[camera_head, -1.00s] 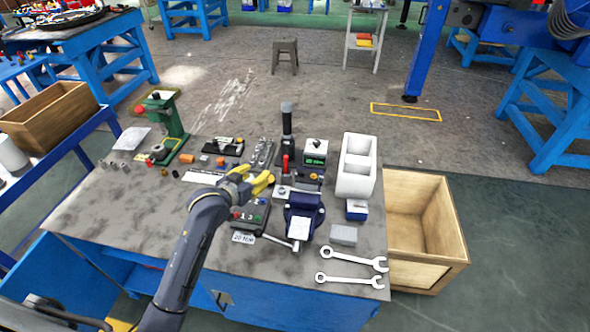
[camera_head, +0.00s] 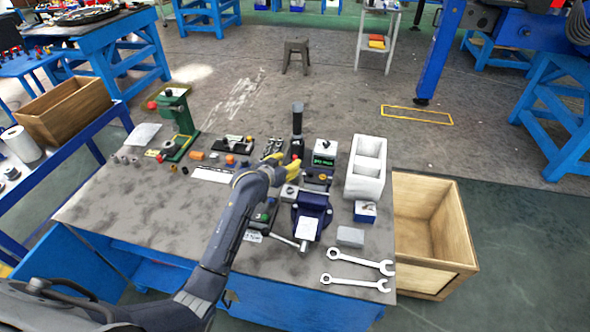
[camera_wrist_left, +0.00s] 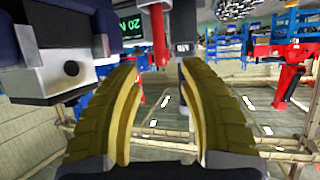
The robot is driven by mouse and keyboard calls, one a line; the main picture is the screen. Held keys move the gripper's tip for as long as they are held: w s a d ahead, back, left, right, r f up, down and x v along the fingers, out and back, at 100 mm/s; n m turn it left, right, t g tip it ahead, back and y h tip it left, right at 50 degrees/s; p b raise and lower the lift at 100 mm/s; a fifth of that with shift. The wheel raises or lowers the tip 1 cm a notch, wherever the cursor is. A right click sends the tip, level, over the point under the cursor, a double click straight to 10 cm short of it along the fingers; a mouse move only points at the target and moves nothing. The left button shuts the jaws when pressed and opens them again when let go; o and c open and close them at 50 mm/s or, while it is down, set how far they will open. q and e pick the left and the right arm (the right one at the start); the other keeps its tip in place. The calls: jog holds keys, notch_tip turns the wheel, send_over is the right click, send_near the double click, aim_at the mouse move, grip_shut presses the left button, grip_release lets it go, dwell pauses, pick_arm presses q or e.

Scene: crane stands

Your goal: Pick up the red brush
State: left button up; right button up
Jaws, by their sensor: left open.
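A slim red upright piece, which looks like the red brush, shows in the left wrist view (camera_wrist_left: 158,38), just beyond my open fingers and roughly between their tips. In the head view it is small and partly hidden near the fingertips, so its full shape is unclear. My left gripper (camera_head: 284,162) has yellow fingers spread apart with nothing between them. It hangs over the middle of the workbench, beside the dark upright tool. The fingers also fill the lower middle of the left wrist view (camera_wrist_left: 158,80). My right gripper is in neither view.
Two wrenches (camera_head: 358,263) lie at the front right. A green press (camera_head: 178,122) stands left. The bench's left front is clear.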

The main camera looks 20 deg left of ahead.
aim_at(294, 159)
pick_arm(q)
jog(key=shift+x, duration=3.1)
grip_shut()
